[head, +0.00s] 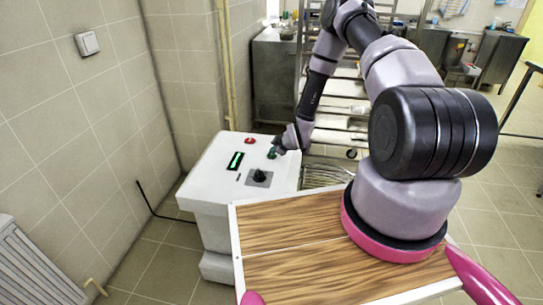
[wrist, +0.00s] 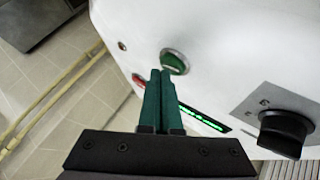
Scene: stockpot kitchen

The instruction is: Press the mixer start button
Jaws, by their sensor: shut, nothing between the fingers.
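The mixer (head: 215,165) is a white box with a sloped control panel, left of centre in the head view. Its panel carries a green button (wrist: 174,62), a red button (head: 250,141), a green lit display (head: 235,161) and a black knob (head: 260,175). The knob also shows at the right of the wrist view (wrist: 283,133). My gripper (wrist: 161,72) is shut and empty, its green fingers together. In the wrist view the fingertips are right beside the lower left edge of the green button. I cannot tell whether they touch it. In the head view my gripper (head: 276,151) is over the panel's right side.
A tiled wall with a white switch (head: 87,43) stands at the left, with a radiator (head: 35,262) below. A metal rack (head: 345,100) stands behind my arm. A yellow pipe (head: 229,70) runs up the wall behind the mixer. Tiled floor is free at the right.

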